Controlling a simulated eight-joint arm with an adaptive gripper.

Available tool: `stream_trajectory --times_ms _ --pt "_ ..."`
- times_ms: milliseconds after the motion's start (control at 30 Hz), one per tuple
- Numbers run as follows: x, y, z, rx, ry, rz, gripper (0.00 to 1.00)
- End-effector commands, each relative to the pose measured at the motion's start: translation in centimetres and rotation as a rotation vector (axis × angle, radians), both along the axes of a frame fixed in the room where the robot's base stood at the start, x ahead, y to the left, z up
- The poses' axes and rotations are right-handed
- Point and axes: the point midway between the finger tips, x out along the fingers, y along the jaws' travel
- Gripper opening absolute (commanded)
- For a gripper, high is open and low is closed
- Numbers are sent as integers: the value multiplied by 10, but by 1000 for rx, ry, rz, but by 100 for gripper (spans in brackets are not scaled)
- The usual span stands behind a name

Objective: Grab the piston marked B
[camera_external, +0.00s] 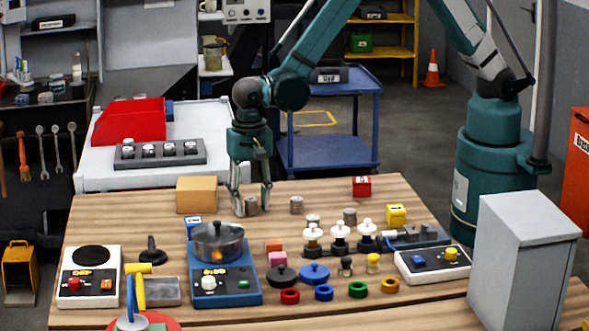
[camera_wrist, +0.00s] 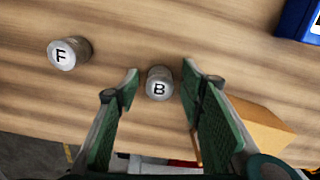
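The piston marked B (camera_wrist: 159,84) is a small grey metal cylinder with a black letter B on its pale top. It stands upright on the wooden table between my gripper's two fingers. My gripper (camera_wrist: 160,92) is open, with a visible gap on each side of the piston. In the external view my gripper (camera_external: 251,205) points down at the table's back part, and the piston (camera_external: 251,206) shows between its fingertips. The piston marked F (camera_wrist: 70,54) stands apart, to the left in the wrist view.
A cardboard box (camera_external: 196,195) stands close to the left of my gripper; it also shows in the wrist view (camera_wrist: 258,125). Another metal cylinder (camera_external: 297,205) stands to the right. A blue stove with a pot (camera_external: 218,240) is in front. The wood behind the pistons is clear.

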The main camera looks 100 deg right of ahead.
Motion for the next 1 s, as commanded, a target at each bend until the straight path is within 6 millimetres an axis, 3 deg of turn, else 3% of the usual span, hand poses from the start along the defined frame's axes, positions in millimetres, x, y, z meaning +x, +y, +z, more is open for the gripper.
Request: stream_trajectory --times_ms 433,700,1000 --pt "0 0 0 0 0 0 39" --pt "0 0 0 0 0 0 8" --pt "0 0 1 0 0 0 8"
